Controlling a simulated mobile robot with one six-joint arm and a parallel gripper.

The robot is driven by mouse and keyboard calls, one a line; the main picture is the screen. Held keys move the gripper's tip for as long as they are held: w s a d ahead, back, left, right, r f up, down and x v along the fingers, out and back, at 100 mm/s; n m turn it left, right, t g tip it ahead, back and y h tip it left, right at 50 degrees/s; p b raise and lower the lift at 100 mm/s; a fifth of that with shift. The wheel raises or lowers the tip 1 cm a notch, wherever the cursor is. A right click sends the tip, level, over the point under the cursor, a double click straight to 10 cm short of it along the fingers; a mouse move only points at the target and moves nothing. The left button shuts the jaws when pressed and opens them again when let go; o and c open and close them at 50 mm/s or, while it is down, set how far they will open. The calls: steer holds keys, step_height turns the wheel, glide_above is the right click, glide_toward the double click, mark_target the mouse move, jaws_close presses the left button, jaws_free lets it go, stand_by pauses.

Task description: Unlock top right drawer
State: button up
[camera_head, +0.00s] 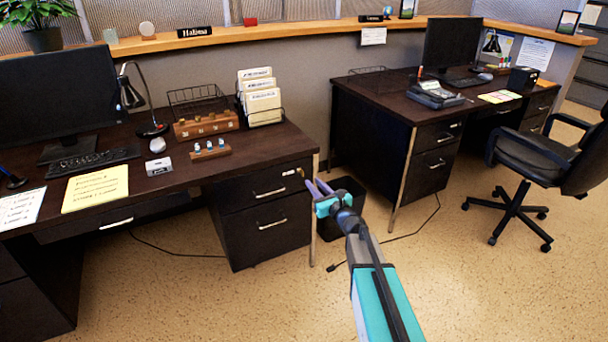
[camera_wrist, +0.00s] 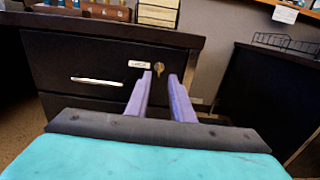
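The top right drawer (camera_head: 262,188) of the left desk is dark, closed, and has a silver handle (camera_wrist: 97,81) and a small white label (camera_wrist: 139,64). A brass-coloured key or lock (camera_wrist: 158,68) shows on its front, right of the label; it is small in the head view (camera_head: 300,172). My gripper (camera_head: 318,187) is in front of the drawer's right end. Its two purple fingers are apart in the wrist view, with the brass piece showing between the fingertips (camera_wrist: 160,77). I see no finger closed on it. How far the tips are from it is hard to tell.
A lower drawer (camera_head: 268,228) sits below. A dark bin (camera_head: 343,195) stands just right of the desk, near my gripper. The desk's metal leg (camera_head: 315,215) is close by. A second desk (camera_head: 405,115) and an office chair (camera_head: 540,160) are right. Open floor lies in front.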

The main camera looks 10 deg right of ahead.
steer(key=x, duration=0.8)
steer(key=shift+w, duration=0.3)
steer(key=shift+a, duration=0.1)
jaws_close()
